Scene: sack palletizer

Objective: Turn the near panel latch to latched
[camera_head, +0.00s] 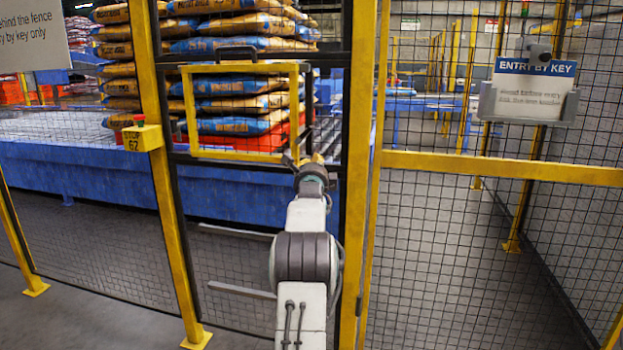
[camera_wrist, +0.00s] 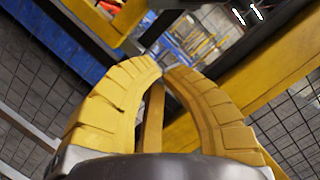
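The near panel (camera_head: 188,112) is a yellow-framed mesh hatch set in the fence, with a black handle (camera_head: 238,50) along its top. My gripper (camera_head: 303,158) is at the panel's lower right corner, in front of the dark post beside it. In the wrist view the two yellow fingers (camera_wrist: 163,68) come together at their tips, and I make out nothing clamped between them. A yellow bar (camera_wrist: 152,118) shows behind the gap between the fingers. I cannot make out the latch or its position; my gripper hides part of that corner. Contact with the frame cannot be told.
Yellow fence posts (camera_head: 366,180) and mesh stand close on both sides of my arm. A yellow stop box (camera_head: 142,138) is on the left post. Behind the fence are a blue conveyor (camera_head: 90,175) and stacked sacks (camera_head: 240,107). An entry-by-key sign (camera_head: 530,90) hangs at right.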

